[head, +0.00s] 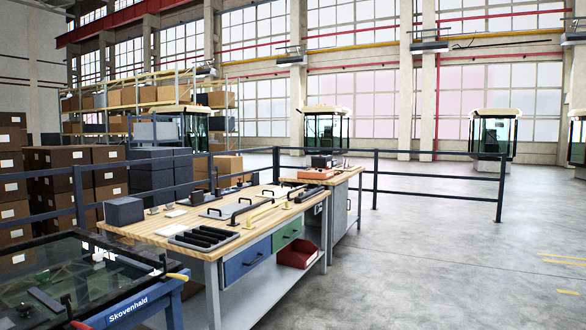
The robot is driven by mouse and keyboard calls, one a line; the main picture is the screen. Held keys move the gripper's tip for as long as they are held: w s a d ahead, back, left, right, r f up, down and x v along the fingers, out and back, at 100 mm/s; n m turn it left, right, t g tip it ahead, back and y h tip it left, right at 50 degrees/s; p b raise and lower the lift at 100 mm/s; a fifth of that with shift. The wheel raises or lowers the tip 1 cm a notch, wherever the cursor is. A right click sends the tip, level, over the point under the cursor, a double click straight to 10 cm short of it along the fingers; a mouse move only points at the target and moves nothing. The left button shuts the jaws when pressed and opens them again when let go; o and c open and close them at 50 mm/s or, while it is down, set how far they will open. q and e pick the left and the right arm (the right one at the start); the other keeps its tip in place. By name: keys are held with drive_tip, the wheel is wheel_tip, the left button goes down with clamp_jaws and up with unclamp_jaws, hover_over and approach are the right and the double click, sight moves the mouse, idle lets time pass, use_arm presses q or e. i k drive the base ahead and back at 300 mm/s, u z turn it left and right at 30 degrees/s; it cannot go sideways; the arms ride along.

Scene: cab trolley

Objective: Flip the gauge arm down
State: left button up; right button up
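The trolley with a blue rail (135,300) marked "Skovenhald" stands at the lower left. It carries a large dark glass pane (75,270). A small dark upright piece with a red part (163,264) stands at the pane's right corner, with a short yellow-tipped piece (178,276) beside it. Dark fittings with a red part (70,308) show at the near left edge, partly cut off by the frame. I cannot tell which of these pieces is the gauge arm, or whether it is up or down. Neither of my grippers is in view.
A wooden workbench (150,228) with handles, a dark box (124,211), a blue drawer (246,261) and a red bin (297,253) stands right of the trolley. Dark railings (440,192) and stacked boxes (105,165) lie behind. The floor (450,270) at right is clear.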

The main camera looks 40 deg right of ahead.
sight(217, 167)
drive_tip(key=z, duration=1.2)
drive_tip(key=i, duration=0.9)
drive_tip(key=z, duration=0.7)
drive_tip(key=i, duration=2.6)
drive_tip(key=u, duration=1.05)
drive_tip(key=i, duration=0.95)
drive_tip(key=u, duration=4.6)
drive_tip(key=i, duration=4.55)
